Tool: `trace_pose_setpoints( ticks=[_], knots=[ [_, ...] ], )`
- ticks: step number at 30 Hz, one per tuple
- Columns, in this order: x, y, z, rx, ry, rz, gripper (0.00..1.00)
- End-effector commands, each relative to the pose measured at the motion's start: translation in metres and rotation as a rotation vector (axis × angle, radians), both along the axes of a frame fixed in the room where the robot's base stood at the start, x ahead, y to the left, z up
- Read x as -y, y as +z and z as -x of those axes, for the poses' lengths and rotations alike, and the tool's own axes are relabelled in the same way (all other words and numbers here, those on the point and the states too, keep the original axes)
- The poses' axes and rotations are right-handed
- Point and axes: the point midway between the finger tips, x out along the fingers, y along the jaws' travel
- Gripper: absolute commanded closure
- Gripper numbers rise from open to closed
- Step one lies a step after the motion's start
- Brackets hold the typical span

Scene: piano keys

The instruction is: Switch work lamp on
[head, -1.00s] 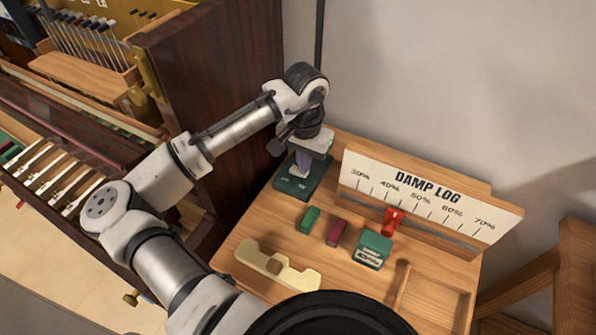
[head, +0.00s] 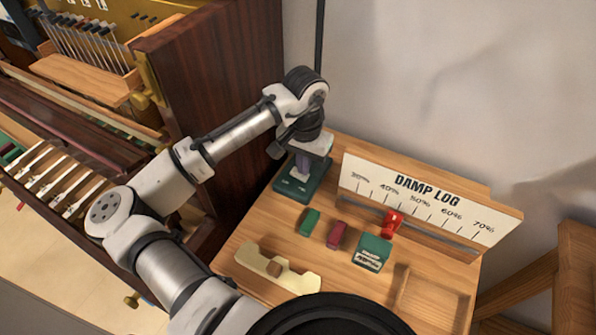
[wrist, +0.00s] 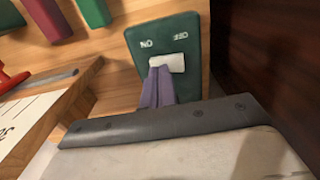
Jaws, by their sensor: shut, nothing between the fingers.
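The work lamp's dark green base (head: 313,190) stands at the back left of the wooden table, with a dark pole rising behind it. In the wrist view, the base (wrist: 183,92) carries a white rocker switch (wrist: 177,63) between an ON label at the left and an OFF label at the right. My gripper (wrist: 160,70) is shut and empty, its purple fingers over the switch's lower left part, on the ON side. In the head view, my gripper (head: 302,172) points down at the base. I cannot tell whether the tips touch the switch. The lamp's head is out of view.
The damp log board (head: 430,200) stands just right of my gripper. Green and maroon blocks (head: 337,236) and a cream holder (head: 278,272) lie in front. The open piano (head: 215,90) borders the table at the left; a wall stands behind.

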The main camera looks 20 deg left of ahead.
Motion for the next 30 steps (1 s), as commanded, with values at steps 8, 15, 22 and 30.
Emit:
trace_pose_setpoints(
  ticks=[8, 15, 22, 30],
  knots=[
    [0.0, 0.028, 0.0, 0.002, -0.001, 0.001, 1.0],
    [0.0, 0.047, 0.0, 0.003, 0.0, 0.002, 1.0],
    [0.0, 0.061, 0.0, 0.002, 0.0, 0.0, 1.0],
    [0.0, 0.059, 0.0, 0.002, 0.0, 0.0, 1.0]
  ],
)
